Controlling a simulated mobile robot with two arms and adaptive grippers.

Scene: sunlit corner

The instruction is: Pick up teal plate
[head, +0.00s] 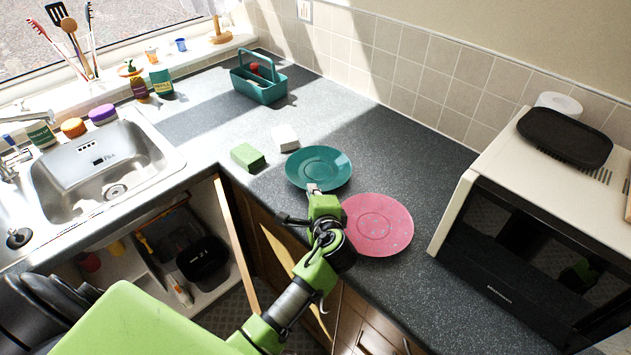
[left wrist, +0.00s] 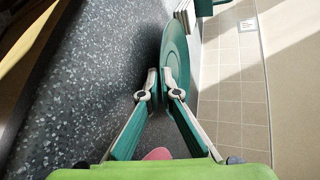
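The teal plate (head: 319,167) lies face up on the dark speckled counter, just behind the pink plate. My left gripper (head: 313,188) is at its near rim in the head view. In the left wrist view my left gripper (left wrist: 160,80) has its tips close together, one on each side of the rim of the teal plate (left wrist: 177,48), seen nearly edge-on. The tips look shut on the rim, though the contact itself is partly hidden. My right gripper is out of both views.
The pink plate (head: 378,226) lies close to the right of my left gripper. A green sponge (head: 247,156) and a white block (head: 285,138) lie left of the teal plate. A teal caddy (head: 259,88) stands behind. A microwave (head: 535,225) stands right, a sink (head: 97,170) left.

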